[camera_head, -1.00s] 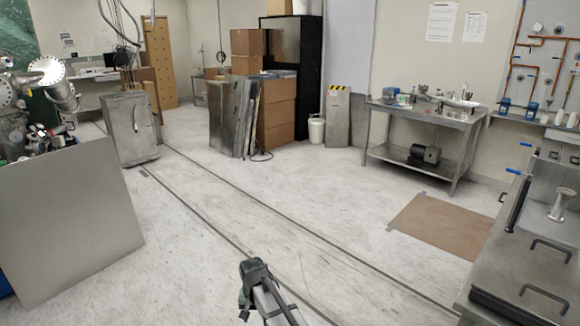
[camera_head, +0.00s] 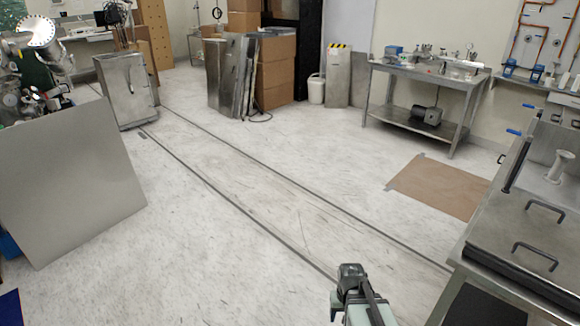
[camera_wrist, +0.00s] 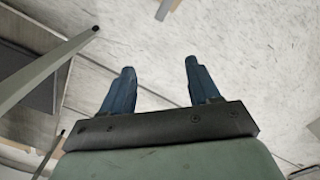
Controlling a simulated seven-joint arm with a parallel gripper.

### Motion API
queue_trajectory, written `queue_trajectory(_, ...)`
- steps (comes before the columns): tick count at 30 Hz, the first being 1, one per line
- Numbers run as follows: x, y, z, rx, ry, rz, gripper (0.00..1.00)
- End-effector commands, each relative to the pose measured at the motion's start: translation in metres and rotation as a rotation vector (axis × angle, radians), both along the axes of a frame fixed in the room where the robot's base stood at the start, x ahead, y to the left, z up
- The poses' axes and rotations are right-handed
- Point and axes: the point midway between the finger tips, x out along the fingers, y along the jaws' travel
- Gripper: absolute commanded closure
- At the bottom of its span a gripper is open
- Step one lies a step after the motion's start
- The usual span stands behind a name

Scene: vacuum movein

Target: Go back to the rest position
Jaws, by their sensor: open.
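My gripper shows in the wrist view (camera_wrist: 158,82) with its two blue fingers apart and nothing between them. Pale marbled floor lies beyond the fingertips. In the head view my arm's end (camera_head: 358,290) stands at the bottom, right of centre, over the floor and left of the steel bench. The fingers cannot be made out in the head view.
A steel bench with black handles (camera_head: 520,235) stands close on the right. A grey panel (camera_head: 70,185) stands at the left. A steel cabinet (camera_head: 122,95) and a worktable (camera_head: 425,80) stand farther back. A brown mat (camera_head: 440,187) lies on the floor. The middle floor is clear.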

Motion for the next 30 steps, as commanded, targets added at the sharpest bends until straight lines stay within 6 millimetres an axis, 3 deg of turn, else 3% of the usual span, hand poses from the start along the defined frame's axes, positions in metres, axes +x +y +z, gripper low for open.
queue_trajectory(11, -0.06, 0.0, -0.063, 0.0, 0.141, -0.002, 0.39)
queue_trajectory(21, -0.145, 0.0, -0.126, 0.0, 0.313, -0.004, 0.39)
queue_trajectory(30, -0.226, 0.0, -0.168, 0.0, 0.461, -0.005, 0.39)
